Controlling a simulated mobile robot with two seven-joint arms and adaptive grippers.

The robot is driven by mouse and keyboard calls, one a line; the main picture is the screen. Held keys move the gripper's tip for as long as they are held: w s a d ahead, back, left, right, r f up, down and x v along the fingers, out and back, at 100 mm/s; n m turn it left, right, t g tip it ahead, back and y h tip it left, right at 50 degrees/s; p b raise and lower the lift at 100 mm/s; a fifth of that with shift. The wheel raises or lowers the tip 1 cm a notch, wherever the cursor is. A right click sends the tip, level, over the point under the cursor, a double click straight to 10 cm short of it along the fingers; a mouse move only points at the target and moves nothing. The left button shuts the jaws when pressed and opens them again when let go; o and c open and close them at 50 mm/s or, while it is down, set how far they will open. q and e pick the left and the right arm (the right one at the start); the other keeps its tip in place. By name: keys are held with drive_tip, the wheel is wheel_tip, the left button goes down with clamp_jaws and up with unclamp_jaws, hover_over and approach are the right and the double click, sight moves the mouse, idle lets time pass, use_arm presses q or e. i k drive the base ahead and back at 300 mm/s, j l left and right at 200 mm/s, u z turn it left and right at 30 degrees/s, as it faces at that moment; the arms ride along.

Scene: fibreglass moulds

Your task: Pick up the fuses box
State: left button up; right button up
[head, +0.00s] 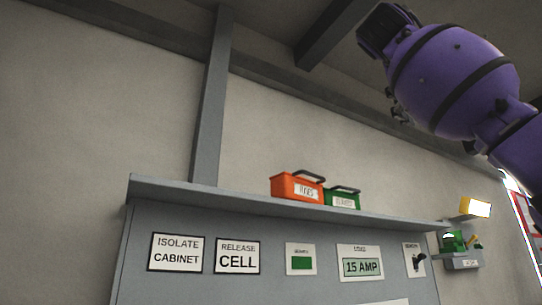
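The fuses box (297,189) is an orange open-topped box with a dark handle and a white label that seems to read "FUSES". It sits upright on top of the grey cabinet (165,188), near the middle of the head view. A green box (342,199) with a dark handle and a white label stands close beside it on the right. A purple arm of mine comes in from the right edge, high above and right of the boxes, apart from them. I can make out no gripper fingers on it. My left gripper is not in view.
The cabinet front carries signs, including "ISOLATE CABINET" (177,253) and "RELEASE CELL" (238,256), and a switch (415,261). A grey post (212,100) rises behind the cabinet. A wall shelf (463,263) with green items is at right. The cabinet top left of the boxes is clear.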

sight(283, 186)
drive_tip(key=i+j, duration=0.25)
drive_tip(key=j, duration=0.15)
drive_tip(key=i+j, duration=0.2)
drive_tip(key=j, duration=0.2)
drive_tip(key=i+j, duration=0.25)
drive_tip(key=j, duration=0.2)
drive_tip(key=i+j, duration=0.2)
drive_tip(key=j, duration=0.2)
